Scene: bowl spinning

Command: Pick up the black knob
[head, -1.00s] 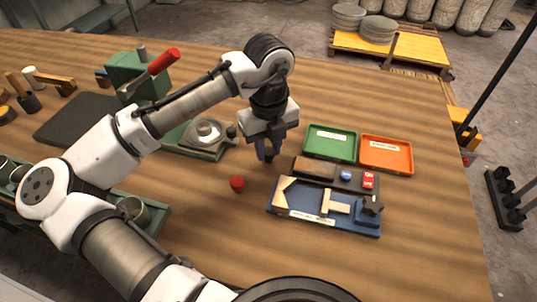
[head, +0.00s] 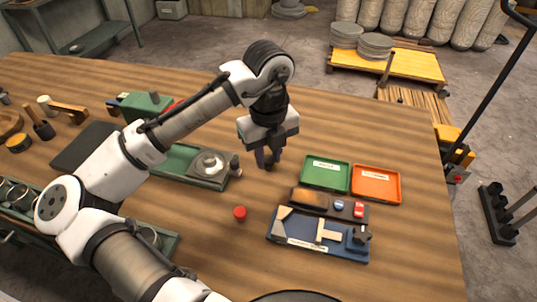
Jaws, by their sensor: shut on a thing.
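My gripper (head: 267,162) points down over the table, left of the green tray. It is shut on a small dark thing, the black knob (head: 269,167), which shows only as a dark spot between the fingertips. The fingers hide most of it. Its height above the wood is hard to tell.
A red knob (head: 239,213) stands on the wood nearer me. A green tray (head: 320,187) and an orange tray (head: 377,200) lie to the right. A blue tray (head: 290,240) with wooden pieces lies in front. A green-based device (head: 205,178) stands left of my gripper.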

